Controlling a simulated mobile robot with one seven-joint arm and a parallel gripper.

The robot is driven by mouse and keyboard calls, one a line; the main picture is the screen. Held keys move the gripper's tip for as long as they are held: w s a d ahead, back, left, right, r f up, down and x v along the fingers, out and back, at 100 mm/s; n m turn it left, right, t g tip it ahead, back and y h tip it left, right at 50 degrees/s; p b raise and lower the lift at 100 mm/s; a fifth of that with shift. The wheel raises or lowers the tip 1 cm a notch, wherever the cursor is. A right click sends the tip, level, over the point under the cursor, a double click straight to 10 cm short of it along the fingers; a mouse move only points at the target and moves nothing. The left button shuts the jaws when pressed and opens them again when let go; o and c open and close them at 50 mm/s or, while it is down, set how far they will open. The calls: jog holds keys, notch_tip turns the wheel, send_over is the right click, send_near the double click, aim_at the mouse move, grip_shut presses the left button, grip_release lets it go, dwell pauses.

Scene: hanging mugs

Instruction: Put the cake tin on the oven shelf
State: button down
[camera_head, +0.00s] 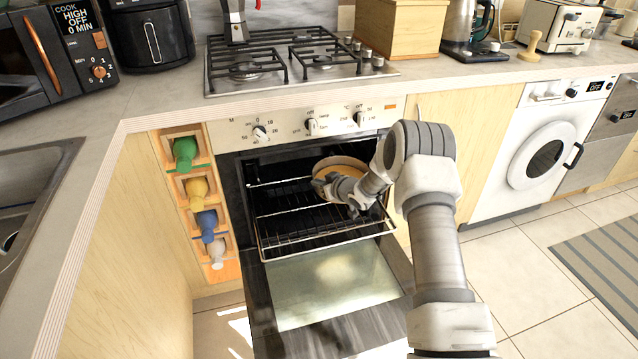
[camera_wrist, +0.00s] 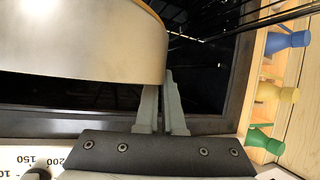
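The round cake tin (camera_head: 342,161), pale-walled with a tan inside, is in the right part of the oven opening in the head view. Its grey outer wall (camera_wrist: 85,45) fills the upper left of the wrist view. My gripper (camera_head: 328,187) is at the tin's near side. In the wrist view its fingers (camera_wrist: 163,95) are close together at the tin's edge and appear shut on its wall; the contact is partly hidden. The wire oven shelf (camera_head: 320,236) is pulled partly out beneath the tin. I cannot tell whether the tin touches it.
The oven door (camera_head: 335,288) is folded down below the shelf. An upper rack (camera_head: 280,182) is inside the oven. The hob (camera_head: 300,65) is above. The shelf's front left is clear.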

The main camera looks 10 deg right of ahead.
notch_tip(320, 180, down, 7)
jog(key=b, duration=0.5)
jog(key=shift+b, duration=0.35)
jog(key=shift+f, duration=0.4)
jog(key=shift+f, duration=0.3)
jog(key=c, duration=0.6)
grip_release()
jog(key=shift+f, duration=0.15)
jog(key=shift+c, duration=0.2)
jog(key=p+v, duration=0.5)
jog(key=v, duration=1.2)
jog(key=shift+s+r, duration=0.2)
jog(key=shift+s, duration=0.05)
